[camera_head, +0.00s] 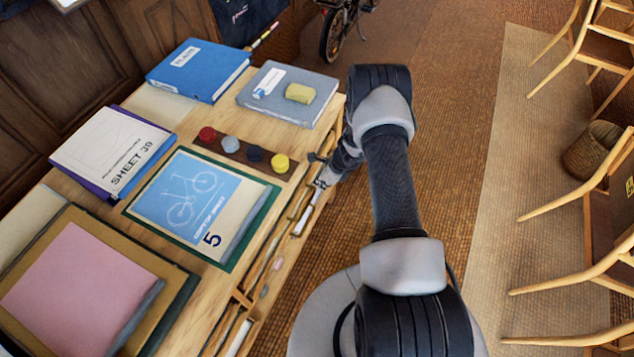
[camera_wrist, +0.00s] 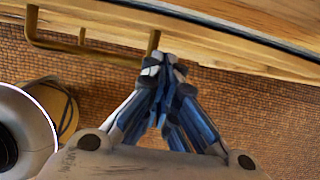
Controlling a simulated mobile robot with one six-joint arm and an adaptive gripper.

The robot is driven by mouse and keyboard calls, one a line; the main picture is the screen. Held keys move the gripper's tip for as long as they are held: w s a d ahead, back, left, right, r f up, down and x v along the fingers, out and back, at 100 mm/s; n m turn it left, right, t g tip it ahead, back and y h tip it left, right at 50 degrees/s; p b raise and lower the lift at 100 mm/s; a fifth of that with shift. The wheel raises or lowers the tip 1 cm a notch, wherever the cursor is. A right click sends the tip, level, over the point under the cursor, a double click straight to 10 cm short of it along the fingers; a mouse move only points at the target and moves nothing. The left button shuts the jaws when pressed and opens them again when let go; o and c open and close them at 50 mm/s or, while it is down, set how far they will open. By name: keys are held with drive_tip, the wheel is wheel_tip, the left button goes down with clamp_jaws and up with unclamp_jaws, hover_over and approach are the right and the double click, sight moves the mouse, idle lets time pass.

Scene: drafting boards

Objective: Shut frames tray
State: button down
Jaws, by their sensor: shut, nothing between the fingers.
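A shallow wooden tray (camera_head: 241,297) stands out along the right edge of the drafting table, with small items and a divider inside. I cannot read a label that names it as the frames tray. My gripper (camera_head: 318,184) is at the far end of this tray, by its outer edge. In the wrist view my gripper (camera_wrist: 165,62) is shut and empty, its fingertips close to the right end of a brass bar handle (camera_wrist: 85,50) below a wooden edge. Whether they touch it is unclear.
The table (camera_head: 152,103) holds a blue binder (camera_head: 200,68), a grey box (camera_head: 272,100), a white sheet pad (camera_head: 110,145), a bicycle print (camera_head: 190,195), a paint strip (camera_head: 243,153) and a pink sheet (camera_head: 75,290).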

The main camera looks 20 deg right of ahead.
drive_tip(key=p+v, duration=0.3)
drive_tip(key=v, duration=0.7)
drive_tip(key=shift+s+d+r, duration=0.15)
drive_tip(key=shift+s+d, duration=0.35)
